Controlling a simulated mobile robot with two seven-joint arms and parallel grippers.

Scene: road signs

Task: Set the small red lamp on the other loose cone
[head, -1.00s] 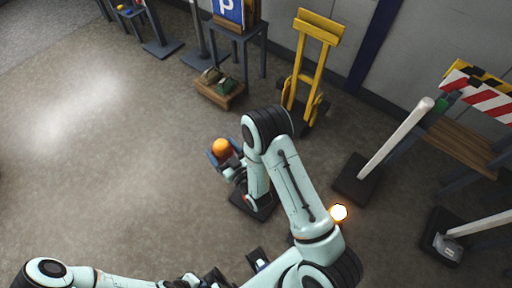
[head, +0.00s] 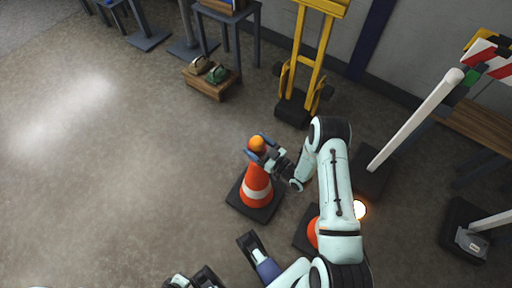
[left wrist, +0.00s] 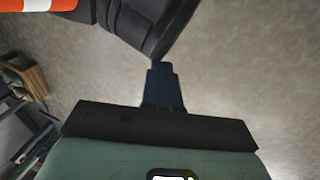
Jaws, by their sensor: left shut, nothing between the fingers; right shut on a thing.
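My right gripper (head: 262,149) is shut on a small lamp (head: 257,143), which looks orange. It holds the lamp at the top of an orange and white cone (head: 257,190); I cannot tell whether lamp and cone touch. The cone stands upright on a dark square base. A second orange cone (head: 313,232) is mostly hidden behind my right arm. A glowing light (head: 358,209) shows at the arm's other side; its support is hidden. My left gripper (left wrist: 162,82) is shut and empty in the left wrist view, where a striped cone (left wrist: 38,5) shows at the top left.
A low wooden crate (head: 211,88) with bags stands at the back. A yellow hand truck (head: 312,60) stands by the wall. A white post (head: 415,120) and a red-white barrier (head: 490,58) are on the right. The floor on the left is clear.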

